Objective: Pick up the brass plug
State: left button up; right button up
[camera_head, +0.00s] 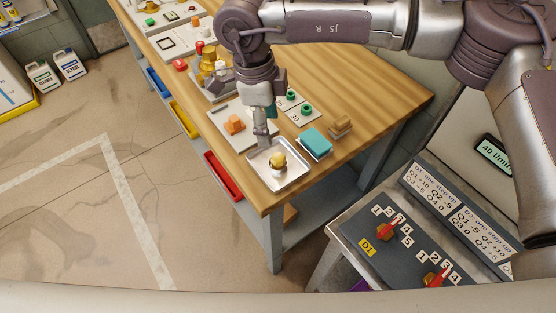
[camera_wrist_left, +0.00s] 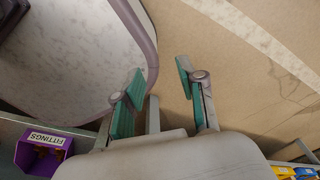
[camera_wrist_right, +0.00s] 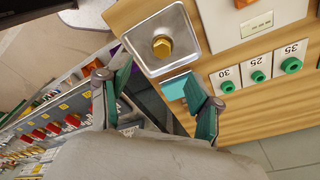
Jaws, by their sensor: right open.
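The brass plug (camera_head: 278,160) lies in a shallow metal tray (camera_head: 299,177) at the near end of the wooden workbench. In the right wrist view the plug (camera_wrist_right: 162,46) shows a hexagonal face inside the tray (camera_wrist_right: 143,24), ahead of the fingertips. My right gripper (camera_head: 264,136) is over the near end of the bench, close to the plug in the head view; its gap to the plug is hard to judge. In the right wrist view the right gripper (camera_wrist_right: 158,84) is open with nothing between its fingers. My left gripper (camera_wrist_left: 160,80) is open and empty in its wrist view.
A control panel (camera_head: 393,232) with red knobs stands at lower right. Open floor lies left.

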send_over(278, 157)
jog(key=a, duration=0.1)
notch_tip(278, 157, down, 5)
jog(key=shift+s+a+r+p, duration=0.1)
jog(key=shift+a+p, duration=0.05)
jog(key=shift+p, duration=0.3)
jog(key=shift+f, duration=0.55)
jog(key=shift+f+p, duration=0.3)
jog(key=shift+p, duration=0.1)
jog(key=f, duration=0.1)
jog(key=d+f+p, duration=0.1)
jog(key=f, duration=0.1)
jog(key=shift+d+f, duration=0.1)
jog(key=shift+f, duration=0.2)
jog(key=shift+f+p, duration=0.3)
jog(key=shift+f, duration=0.15)
pick_arm(q)
jog(key=r, duration=0.1)
jog(key=s+r, duration=0.1)
jog(key=r, duration=0.1)
jog(key=shift+s+r, duration=0.1)
jog(key=shift+r, duration=0.15)
pick_arm(e)
grip_shut()
